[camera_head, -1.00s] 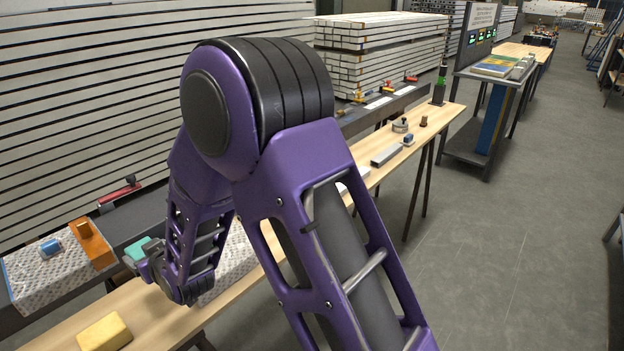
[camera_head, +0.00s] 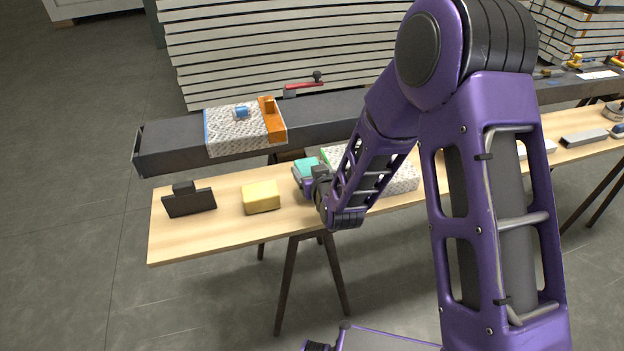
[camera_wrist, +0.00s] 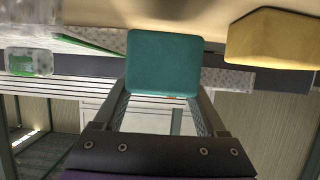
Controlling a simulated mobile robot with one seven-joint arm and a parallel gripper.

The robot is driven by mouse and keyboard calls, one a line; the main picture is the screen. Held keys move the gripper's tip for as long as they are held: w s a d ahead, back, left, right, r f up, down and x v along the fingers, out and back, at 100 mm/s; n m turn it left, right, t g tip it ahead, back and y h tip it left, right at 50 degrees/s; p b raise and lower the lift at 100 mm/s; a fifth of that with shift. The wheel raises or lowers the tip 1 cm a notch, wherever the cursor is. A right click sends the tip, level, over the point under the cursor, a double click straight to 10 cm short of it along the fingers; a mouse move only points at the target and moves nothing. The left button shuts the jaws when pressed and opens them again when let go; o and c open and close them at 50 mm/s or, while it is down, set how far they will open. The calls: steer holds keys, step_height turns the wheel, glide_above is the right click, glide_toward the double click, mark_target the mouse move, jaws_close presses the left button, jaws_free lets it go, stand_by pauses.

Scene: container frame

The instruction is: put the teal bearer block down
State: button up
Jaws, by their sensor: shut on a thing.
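The teal bearer block (camera_head: 307,166) is held at the end of my arm, above the wooden bench (camera_head: 232,228). In the wrist view the teal block (camera_wrist: 163,62) fills the space between the two fingers of my gripper (camera_wrist: 163,98), which is shut on it. In the head view my gripper (camera_head: 308,182) is partly hidden by its own wrist. I cannot tell how high the block is above the bench top.
A yellow block (camera_head: 261,197) lies on the bench left of my gripper, and a dark block with a handle (camera_head: 189,200) stands farther left. Behind is a dark beam (camera_head: 176,146) bearing a patterned wrap and an orange piece (camera_head: 271,121). Bare bench shows between the blocks.

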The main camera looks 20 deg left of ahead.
steer(key=shift+f, duration=1.7)
steer(key=shift+f+b, duration=0.25)
steer(key=shift+b, duration=0.2)
steer(key=o, duration=1.3)
steer(key=shift+r, duration=0.1)
steer(key=shift+c, duration=0.2)
steer(key=shift+r+p, duration=0.25)
steer(key=shift+p, duration=0.15)
steer(key=v, duration=1.2)
